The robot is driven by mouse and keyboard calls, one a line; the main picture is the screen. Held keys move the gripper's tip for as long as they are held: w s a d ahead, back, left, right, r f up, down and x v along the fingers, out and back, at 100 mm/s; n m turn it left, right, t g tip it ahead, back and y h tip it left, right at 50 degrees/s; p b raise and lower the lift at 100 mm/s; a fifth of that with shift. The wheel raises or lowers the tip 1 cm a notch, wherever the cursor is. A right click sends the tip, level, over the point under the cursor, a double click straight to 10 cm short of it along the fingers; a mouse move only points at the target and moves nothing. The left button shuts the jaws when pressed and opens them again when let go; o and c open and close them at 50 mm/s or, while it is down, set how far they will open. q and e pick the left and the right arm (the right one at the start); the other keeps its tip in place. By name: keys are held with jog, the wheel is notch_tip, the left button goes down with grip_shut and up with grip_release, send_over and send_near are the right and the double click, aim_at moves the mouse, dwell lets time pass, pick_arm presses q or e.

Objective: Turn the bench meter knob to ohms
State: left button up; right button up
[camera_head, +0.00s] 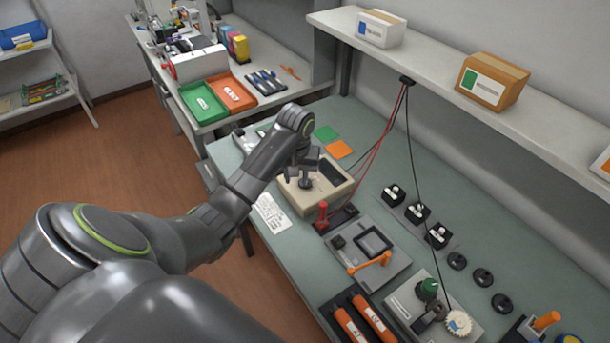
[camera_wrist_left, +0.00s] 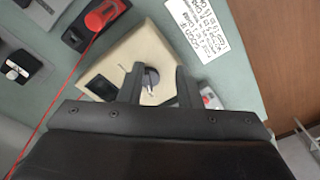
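The bench meter is a beige box (camera_head: 338,190) on the green bench, with a dark display on its top; it also shows in the left wrist view (camera_wrist_left: 120,57). Its dark round knob (camera_wrist_left: 151,76) carries a pale pointer mark; I cannot read which setting it points to. In the head view the knob (camera_head: 306,184) is partly hidden under my gripper. My left gripper (camera_head: 304,168) is above the meter. In the left wrist view its two fingers (camera_wrist_left: 160,78) are apart on either side of the knob, the left finger nearer; contact is unclear. My right gripper is not in view.
A white printed card (camera_head: 271,213) lies beside the meter. A red-handled part (camera_head: 322,214) stands close to it on the other side. Red and black cables hang from the shelf (camera_head: 440,85) behind. A grey fixture with an orange handle (camera_head: 370,263) is nearer the front.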

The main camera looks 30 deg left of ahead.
pick_arm(q)
jog(key=w+a+r+n, duration=0.2)
jog(key=w+r, duration=0.5)
jog(key=r, duration=0.2)
jog(key=shift+g+h, duration=0.3)
jog(key=shift+h, duration=0.1)
notch_tip(320, 180, down, 15)
jog(key=shift+r+p, duration=0.15)
jog(key=shift+p, duration=0.2)
jog(key=shift+f, duration=0.7)
grip_shut()
